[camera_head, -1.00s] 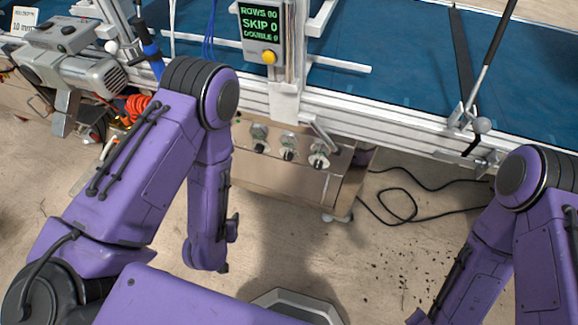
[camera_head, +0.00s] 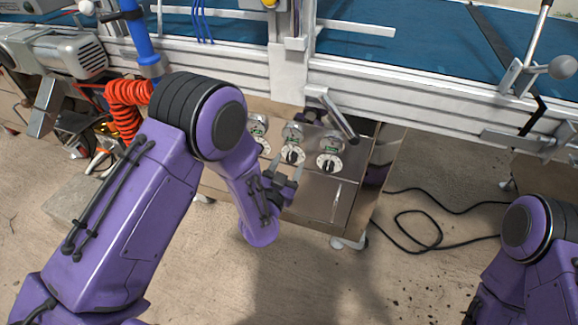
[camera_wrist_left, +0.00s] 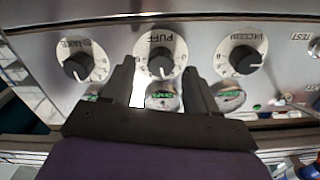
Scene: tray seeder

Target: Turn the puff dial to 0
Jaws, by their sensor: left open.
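The puff dial (camera_head: 292,155) is the middle of three dials on the front of a steel control box. It has a white face with a black knob. In the left wrist view the puff dial (camera_wrist_left: 160,62) is labelled PUFF, upside down, and its scale is too small to read surely. My left gripper (camera_head: 286,179) is open and empty, just in front of and below this dial. In the left wrist view the two fingers of the gripper (camera_wrist_left: 160,72) are apart, with the knob showing between their tips; contact cannot be told. My right gripper is out of view.
The shake dial (camera_wrist_left: 84,62) and vacuum dial (camera_wrist_left: 240,58) flank the puff dial closely. Round gauges (camera_head: 292,132) sit by the dials. A lever (camera_head: 340,120) hangs at the box's upper right. A black cable (camera_head: 425,230) lies on the open floor at right.

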